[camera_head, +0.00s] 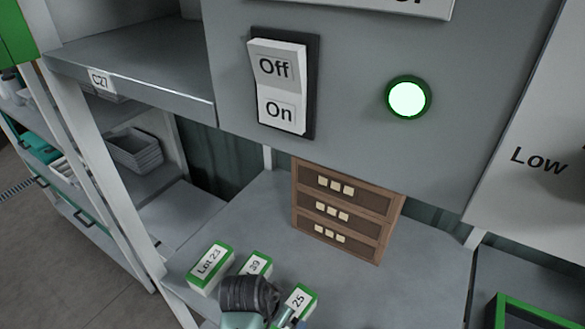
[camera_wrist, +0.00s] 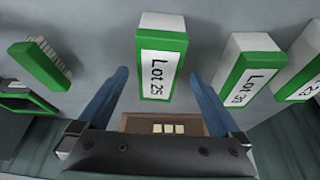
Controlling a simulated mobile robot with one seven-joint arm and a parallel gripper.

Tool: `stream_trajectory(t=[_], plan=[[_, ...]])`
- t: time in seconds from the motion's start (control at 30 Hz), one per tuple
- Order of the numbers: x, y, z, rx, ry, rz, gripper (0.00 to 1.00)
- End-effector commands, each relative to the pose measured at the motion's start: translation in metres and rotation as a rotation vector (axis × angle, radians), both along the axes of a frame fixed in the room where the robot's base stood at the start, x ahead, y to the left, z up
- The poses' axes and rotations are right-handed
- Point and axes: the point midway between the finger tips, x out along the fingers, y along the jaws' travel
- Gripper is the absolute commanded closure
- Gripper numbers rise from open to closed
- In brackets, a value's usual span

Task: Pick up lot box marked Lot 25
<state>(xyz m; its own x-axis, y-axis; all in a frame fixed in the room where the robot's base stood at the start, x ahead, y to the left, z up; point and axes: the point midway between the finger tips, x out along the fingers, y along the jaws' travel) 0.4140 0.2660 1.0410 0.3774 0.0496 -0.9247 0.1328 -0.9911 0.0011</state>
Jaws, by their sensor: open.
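The Lot 25 box (camera_wrist: 162,62) is white and green with a white label, and stands upright on the grey shelf in the wrist view. In the head view the same box (camera_head: 299,299) is partly hidden by my arm. My gripper (camera_wrist: 160,85) is open, with one blue finger on each side of the Lot 25 box and a gap to it on both sides. I cannot tell how far above the shelf the fingertips are.
The Lot 39 box (camera_wrist: 250,70) stands close to the right finger in the wrist view. The Lot 23 box (camera_head: 211,266) is further left in the head view. A brush (camera_wrist: 42,62) lies left in the wrist view. A brown drawer unit (camera_head: 345,208) stands behind.

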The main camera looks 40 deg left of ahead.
Motion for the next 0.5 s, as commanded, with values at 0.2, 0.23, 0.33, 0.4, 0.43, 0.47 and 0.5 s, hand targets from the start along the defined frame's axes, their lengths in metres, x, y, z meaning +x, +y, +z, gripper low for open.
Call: stream_trajectory(t=[0.2,0.23,0.33,0.4,0.43,0.47,0.5], plan=[[0.004,0.001,-0.009,0.001,0.000,0.000,0.00],[0.005,0.000,-0.010,0.000,0.000,0.000,0.00],[0.009,0.000,-0.018,0.000,0.001,0.000,0.00],[0.013,0.000,-0.025,0.000,0.001,0.000,0.00],[0.015,0.000,-0.029,0.000,0.002,0.000,0.00],[0.016,0.000,-0.032,0.000,0.001,0.000,0.00],[0.018,0.000,-0.037,0.000,0.001,-0.001,0.00]])
